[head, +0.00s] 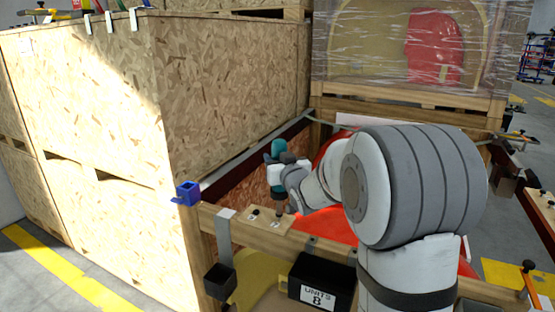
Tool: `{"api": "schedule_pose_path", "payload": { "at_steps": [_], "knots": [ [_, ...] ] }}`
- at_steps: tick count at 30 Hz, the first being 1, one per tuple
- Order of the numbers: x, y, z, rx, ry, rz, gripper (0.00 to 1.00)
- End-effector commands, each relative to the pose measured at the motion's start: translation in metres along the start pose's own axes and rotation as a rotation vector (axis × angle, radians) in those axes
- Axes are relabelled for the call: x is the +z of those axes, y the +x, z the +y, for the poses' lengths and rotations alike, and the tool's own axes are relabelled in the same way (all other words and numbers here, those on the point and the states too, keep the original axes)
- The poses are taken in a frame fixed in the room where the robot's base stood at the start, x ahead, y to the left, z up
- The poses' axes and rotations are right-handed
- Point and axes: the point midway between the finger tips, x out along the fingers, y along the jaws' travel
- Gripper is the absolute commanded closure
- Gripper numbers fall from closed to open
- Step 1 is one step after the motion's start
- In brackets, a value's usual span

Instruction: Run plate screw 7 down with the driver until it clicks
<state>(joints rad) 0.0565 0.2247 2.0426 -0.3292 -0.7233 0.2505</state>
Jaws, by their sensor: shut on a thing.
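My gripper (284,179) is shut on a teal and dark driver (279,149). The driver stands roughly upright, with its lower end pointing down near the right end of a pale plate (262,229). The plate lies on a wooden beam and has a few small dark spots on it. They are too small to tell as screws or holes, and I cannot read any numbers. My wrist hides part of the driver. I cannot tell whether its tip touches a screw.
A tall chipboard crate (95,95) stands close on the left. A blue bracket (188,193) sits at the beam's left end. A black bin (323,281) marked "UNITS 8" hangs in front of the beam (330,245). A red shape lies behind my arm. A wrapped crate (400,90) stands behind.

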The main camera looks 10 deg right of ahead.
Motion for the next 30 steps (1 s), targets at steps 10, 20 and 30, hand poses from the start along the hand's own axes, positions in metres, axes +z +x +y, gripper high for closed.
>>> {"api": "schedule_pose_path", "payload": {
  "at_steps": [10, 20, 30],
  "knots": [
    [0.002, 0.000, -0.001, -0.001, 0.000, 0.003, 0.86],
    [0.006, 0.000, -0.001, -0.001, 0.000, 0.000, 0.86],
    [0.010, 0.000, 0.000, 0.000, 0.000, -0.002, 0.86]
  ]
}}
